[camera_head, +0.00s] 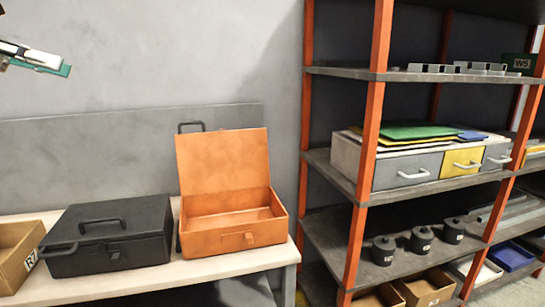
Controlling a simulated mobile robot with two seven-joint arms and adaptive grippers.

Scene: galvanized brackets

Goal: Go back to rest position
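My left gripper (40,60) shows in part at the upper left edge of the head view, raised in front of the wall. Its grey and teal fingers are seen nearly side-on, so whether they are open or shut is unclear. No held object can be made out. My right gripper is out of view. Galvanized brackets (432,68) lie on the upper shelf of the rack at the right, with more of them (480,67) beside.
A bench (190,272) holds an open orange box (235,237), a closed black case (108,240) and a cardboard bin (15,250). The orange-posted rack (366,140) holds a drawer unit (408,172), several dark weights (421,240) and bins. The air above the bench is clear.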

